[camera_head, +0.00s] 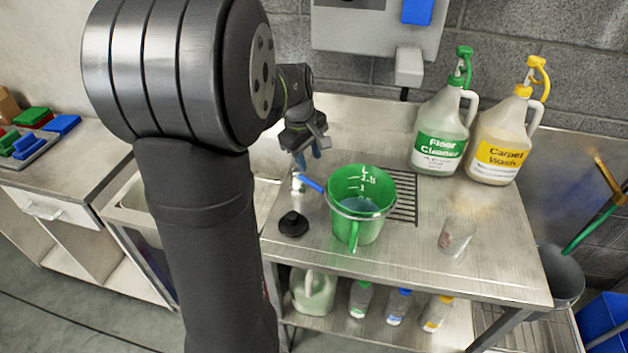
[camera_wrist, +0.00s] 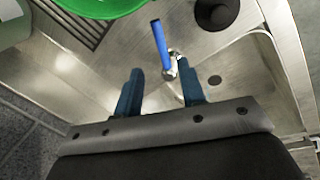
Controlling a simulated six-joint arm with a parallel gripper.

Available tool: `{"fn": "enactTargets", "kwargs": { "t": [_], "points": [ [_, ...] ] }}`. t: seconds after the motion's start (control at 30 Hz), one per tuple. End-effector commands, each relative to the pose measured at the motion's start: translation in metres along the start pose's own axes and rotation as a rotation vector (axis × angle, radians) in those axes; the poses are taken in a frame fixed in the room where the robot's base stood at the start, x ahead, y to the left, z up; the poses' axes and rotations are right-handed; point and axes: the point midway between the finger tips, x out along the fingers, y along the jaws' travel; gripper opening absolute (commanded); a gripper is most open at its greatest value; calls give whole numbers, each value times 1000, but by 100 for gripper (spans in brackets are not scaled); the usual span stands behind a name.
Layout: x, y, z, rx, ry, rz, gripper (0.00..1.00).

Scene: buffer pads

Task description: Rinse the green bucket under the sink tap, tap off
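The green bucket (camera_head: 346,222) stands upright on the steel counter, partly over a slotted drain grate, with bluish liquid visible inside. Its edge also shows at the top of the wrist view (camera_wrist: 95,8). The tap has a blue lever (camera_head: 311,184) pointing towards the bucket in the head view. In the wrist view the lever (camera_wrist: 161,44) lies just ahead of my fingers, above a metal tap body. My gripper (camera_head: 308,158) is above and behind the tap. Its blue fingers (camera_wrist: 161,92) are apart, with nothing held between them. Whether water runs is not clear.
A black stopper-like object (camera_head: 293,223) lies left of the bucket. A clear cup (camera_head: 456,236) stands to the right. Floor cleaner (camera_head: 439,135) and carpet wash (camera_head: 500,140) jugs stand at the back right. The sink basin (camera_wrist: 238,70) has a raised metal rim.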

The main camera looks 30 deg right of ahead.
Motion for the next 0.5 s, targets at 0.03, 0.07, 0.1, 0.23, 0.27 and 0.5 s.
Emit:
{"fn": "enactTargets", "kwargs": {
  "t": [0.03,0.07,0.1,0.23,0.27,0.5],
  "points": [
    [13,-1,1,0,-3,-4,37],
    [20,-1,1,0,-4,-5,37],
    [29,-1,1,0,-4,-4,37],
    [56,-1,1,-1,-4,-4,37],
    [61,-1,1,-1,-4,-4,37],
    [91,0,1,-1,-2,-1,37]
  ]
}}
